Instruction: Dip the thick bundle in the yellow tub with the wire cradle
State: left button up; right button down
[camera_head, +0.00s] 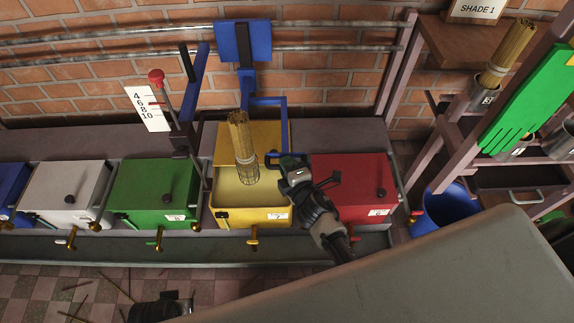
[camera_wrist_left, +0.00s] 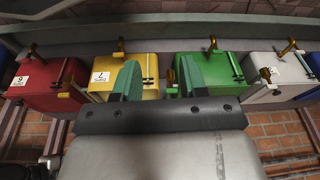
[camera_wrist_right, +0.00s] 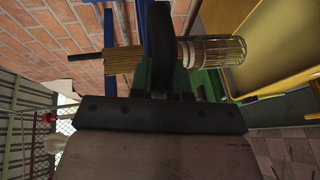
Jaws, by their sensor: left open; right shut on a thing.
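The thick bundle (camera_head: 239,132) of tan sticks stands nearly upright, its lower end in the wire cradle (camera_head: 247,173). The cradle is over the pale liquid in the open yellow tub (camera_head: 226,214), marked 7; I cannot tell whether it touches the liquid. My right gripper (camera_head: 279,163) is beside the bundle, shut on what seems to be the blue handle (camera_head: 270,155); its fingers partly hide the contact. The bundle (camera_wrist_right: 122,60) and cradle (camera_wrist_right: 222,50) also show in the right wrist view. My left gripper (camera_wrist_left: 158,78) is open and empty, low before the tubs.
A green tub (camera_head: 152,193) stands left of the yellow one and a red tub (camera_head: 352,185) right. A red-knobbed lever (camera_head: 158,80) stands by a number scale (camera_head: 148,109). A blue bin (camera_head: 443,208) and a shelf with another bundle (camera_head: 507,50) are at right.

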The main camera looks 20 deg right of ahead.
jog(key=c, duration=1.1)
grip_release()
jog(key=shift+s, duration=0.15)
pick_arm(q)
jog(key=f, duration=0.2)
jog(key=s+f+p, duration=0.1)
jog(key=f, duration=0.1)
pick_arm(e)
jog(key=v, duration=1)
jog(key=shift+s, duration=0.25)
